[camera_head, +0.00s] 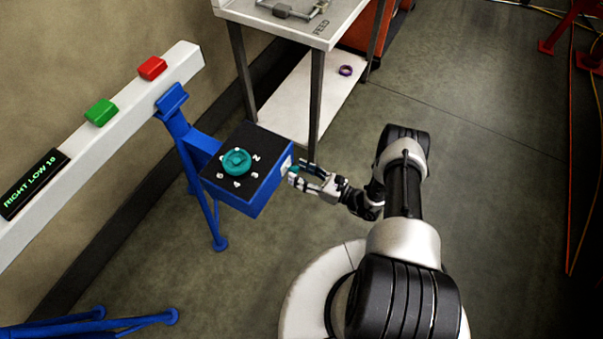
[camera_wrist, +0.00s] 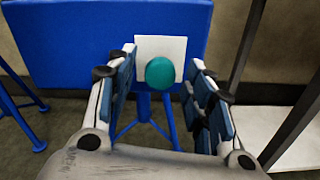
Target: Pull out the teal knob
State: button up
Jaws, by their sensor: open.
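The teal knob (camera_wrist: 160,73) is a round button-like end on a white plate (camera_wrist: 147,47) on the side of a blue box (camera_wrist: 60,45). In the head view only a sliver of teal shows at the box's right face, by my fingertips. My gripper (camera_head: 301,175) is open and faces that side of the box. In the wrist view the knob appears between the two spread fingers, with a gap on each side. I cannot tell how deep it sits between them. A separate teal dial (camera_head: 237,161) sits on the box's black top among white numbers.
The box (camera_head: 246,203) stands on a blue stand by the wall. A white beam with a green button (camera_head: 101,112), a red button (camera_head: 152,68) and a display (camera_head: 35,183) reading "RIGHT LOW 10" runs at left. A table (camera_head: 300,20) stands behind the box.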

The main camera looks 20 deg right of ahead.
grip_shut()
dwell(0.6)
